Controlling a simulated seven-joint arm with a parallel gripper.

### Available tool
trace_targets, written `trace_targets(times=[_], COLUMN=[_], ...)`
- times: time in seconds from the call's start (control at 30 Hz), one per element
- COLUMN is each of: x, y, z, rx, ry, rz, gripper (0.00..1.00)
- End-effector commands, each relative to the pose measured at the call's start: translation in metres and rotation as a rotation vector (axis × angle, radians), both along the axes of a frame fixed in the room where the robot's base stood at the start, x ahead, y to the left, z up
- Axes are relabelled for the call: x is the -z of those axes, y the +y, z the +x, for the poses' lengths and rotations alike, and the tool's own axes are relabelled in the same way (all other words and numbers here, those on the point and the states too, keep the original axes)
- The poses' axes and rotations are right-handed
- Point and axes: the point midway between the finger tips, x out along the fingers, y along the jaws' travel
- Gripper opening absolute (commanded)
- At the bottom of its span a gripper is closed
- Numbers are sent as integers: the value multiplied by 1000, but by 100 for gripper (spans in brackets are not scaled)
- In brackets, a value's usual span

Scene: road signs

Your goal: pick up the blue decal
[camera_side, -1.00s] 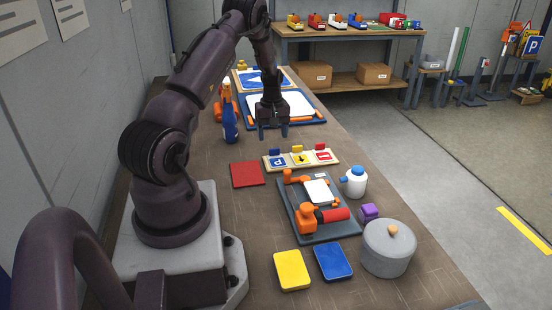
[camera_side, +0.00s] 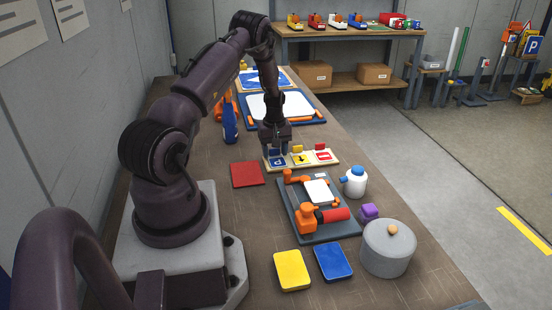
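The blue decal (camera_side: 278,162), marked with a white P, stands at the left end of a light wooden rack (camera_side: 310,163). A yellow decal (camera_side: 299,158) with a black arrow and a red decal (camera_side: 322,155) with a white bar stand to its right in the same rack. My gripper (camera_side: 277,150) points down right at the blue decal, with its fingers apart at the decal's upper part. The fingers partly hide the decal's top tab, and I cannot tell whether they touch it.
A red square (camera_side: 248,174) lies left of the rack. A grey tray (camera_side: 335,233) with orange parts, a white bottle (camera_side: 355,182) and a grey lidded pot (camera_side: 388,250) are nearer. A blue spray bottle (camera_side: 230,123) stands behind left. Yellow (camera_side: 292,270) and blue plates (camera_side: 333,262) lie in front.

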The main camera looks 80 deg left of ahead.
Motion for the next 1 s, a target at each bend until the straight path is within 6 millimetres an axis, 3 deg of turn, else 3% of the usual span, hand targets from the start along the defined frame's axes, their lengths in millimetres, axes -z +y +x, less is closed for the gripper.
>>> trace_targets(times=[0.47, 0.67, 0.9, 1.0], x=[-8, -37, -90, -101], y=[1, -2, -40, -60], z=[0, -1, -26, -39], rx=[0, 0, 0, 1], ry=[0, -1, -2, -1], rz=[2, 2, 2, 0], gripper=[30, 30, 30, 30])
